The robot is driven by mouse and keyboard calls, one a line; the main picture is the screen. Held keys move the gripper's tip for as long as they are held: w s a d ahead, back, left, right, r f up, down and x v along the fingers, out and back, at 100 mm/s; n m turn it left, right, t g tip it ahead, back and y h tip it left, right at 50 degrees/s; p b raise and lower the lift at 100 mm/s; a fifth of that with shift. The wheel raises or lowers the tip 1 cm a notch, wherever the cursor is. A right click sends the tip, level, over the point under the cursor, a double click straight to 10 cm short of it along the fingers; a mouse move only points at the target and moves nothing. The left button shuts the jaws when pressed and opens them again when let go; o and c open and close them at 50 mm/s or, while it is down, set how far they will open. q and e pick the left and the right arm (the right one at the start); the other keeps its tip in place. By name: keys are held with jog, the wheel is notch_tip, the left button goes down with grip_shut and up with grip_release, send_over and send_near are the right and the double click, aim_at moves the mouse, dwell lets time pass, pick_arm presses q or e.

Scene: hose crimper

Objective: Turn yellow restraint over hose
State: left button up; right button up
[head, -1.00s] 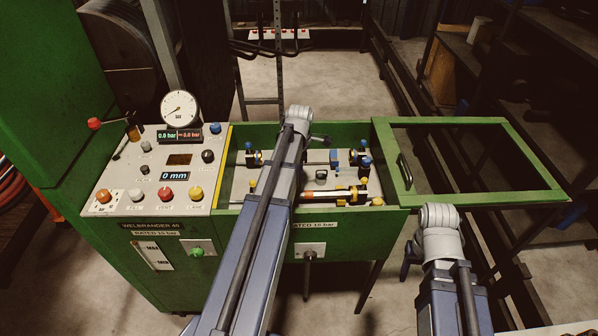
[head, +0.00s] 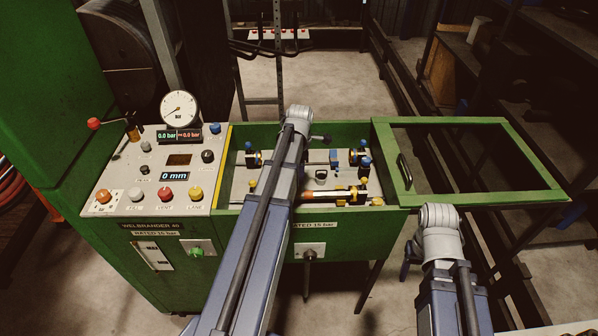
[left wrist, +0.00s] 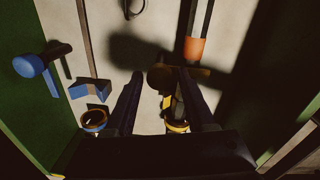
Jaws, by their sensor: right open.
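The yellow restraint cannot be told for certain; yellow fittings (head: 341,202) show around a dark hose (head: 318,198) in the green machine's bay in the head view. My left arm reaches over the bay and hides its left gripper and part of the hose. In the left wrist view my left gripper (left wrist: 158,90) points into the bay with its two dark fingers apart. A dark part with a yellow ring (left wrist: 177,126) shows between them, close to the right finger. My right gripper (head: 408,260) is partly visible beside its wrist at lower right, open, in front of the bay.
The green frame lid (head: 490,202) extends right of the bay. Left of the bay is a control panel (head: 131,170) with coloured buttons and a gauge (head: 180,107). In the left wrist view, a blue knob (left wrist: 30,65) and an orange-collared rod (left wrist: 195,48) flank the fingers.

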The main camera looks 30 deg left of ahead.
pick_arm(q)
jog(key=shift+o, duration=0.9)
jog(key=shift+r, duration=0.1)
notch_tip(320, 180, up, 8)
jog(key=p, duration=0.8)
jog(key=shift+s+d, duration=0.15)
jog(key=shift+f, duration=0.2)
